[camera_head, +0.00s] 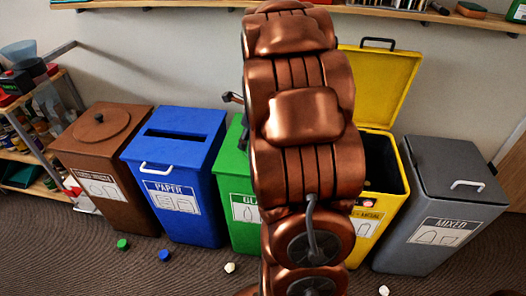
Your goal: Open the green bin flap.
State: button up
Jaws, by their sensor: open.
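The green bin (236,173) stands between the blue bin and the yellow bin. My copper-coloured arm covers its right part and much of its top, so I cannot tell how its flap stands. A white label shows on its front, partly cut off by the arm. My gripper (232,98) is mostly hidden behind the arm. Only a small dark part of it sticks out to the left, above the green bin's top in the picture. It is open, and I cannot see whether it touches the flap.
A brown bin (78,160), blue PAPER bin (195,150) and grey MIXED bin (455,165) are closed. The yellow bin (390,215) has its lid raised. Bottle caps (164,256) lie on the carpet. A shelf rack (22,140) is at left; a wall shelf (180,3) runs above.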

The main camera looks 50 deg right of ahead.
jog(key=d+f+m+h+b, duration=0.1)
jog(key=d+f+m, duration=0.4)
jog(key=d, duration=0.4)
jog(key=shift+m+t, duration=0.3)
jog(key=shift+m, duration=0.2)
jog(key=shift+w+x, duration=0.2)
jog(key=shift+x, duration=3.35)
jog(key=shift+d+r, duration=0.1)
jog(key=shift+r, duration=0.05)
grip_shut()
